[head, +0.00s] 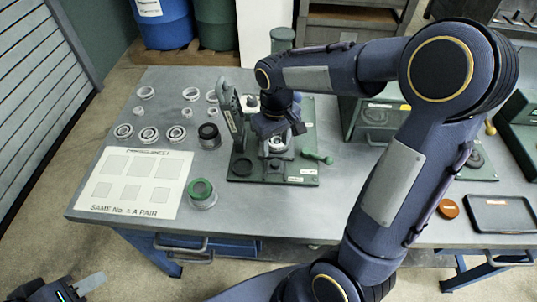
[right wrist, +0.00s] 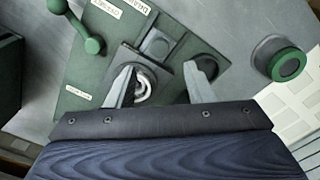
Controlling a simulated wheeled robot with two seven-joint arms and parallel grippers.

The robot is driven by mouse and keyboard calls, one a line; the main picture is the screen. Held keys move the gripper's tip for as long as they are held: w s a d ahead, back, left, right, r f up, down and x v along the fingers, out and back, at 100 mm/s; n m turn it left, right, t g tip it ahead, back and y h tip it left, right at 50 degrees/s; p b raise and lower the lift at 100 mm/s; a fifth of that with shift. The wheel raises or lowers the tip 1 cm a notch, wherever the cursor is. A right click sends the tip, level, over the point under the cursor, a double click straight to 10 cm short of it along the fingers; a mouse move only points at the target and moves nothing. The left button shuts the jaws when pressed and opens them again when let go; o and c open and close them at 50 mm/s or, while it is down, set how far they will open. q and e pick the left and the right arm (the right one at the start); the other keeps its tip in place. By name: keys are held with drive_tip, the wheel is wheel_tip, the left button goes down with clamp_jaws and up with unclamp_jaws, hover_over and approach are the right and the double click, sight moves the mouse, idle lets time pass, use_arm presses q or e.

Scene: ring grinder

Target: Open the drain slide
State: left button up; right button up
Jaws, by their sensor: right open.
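The ring grinder's green base plate (head: 243,170) stands mid-table; in the right wrist view the plate (right wrist: 85,75) fills the upper middle. A green knobbed handle (head: 317,157) lies at its right side and also shows in the right wrist view (right wrist: 90,32). I cannot tell for certain which part is the drain slide; a label lies near the plate's edge. My right gripper (right wrist: 158,75) is open above the plate, its fingers either side of a metal ring-shaped part (right wrist: 143,88); contact is unclear. My left gripper (head: 80,289) is low at the bottom left, away from the table.
A green-topped round part (head: 202,192) stands left of the plate, near a white sheet (head: 135,181) with printed squares. Several metal rings (head: 149,134) lie at the table's left. A green drawer box (head: 372,118) and a black tray (head: 500,213) are to the right.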

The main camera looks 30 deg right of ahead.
sight(275, 162)
wheel_tip(275, 162, down, 7)
drive_tip(key=shift+r, duration=0.15)
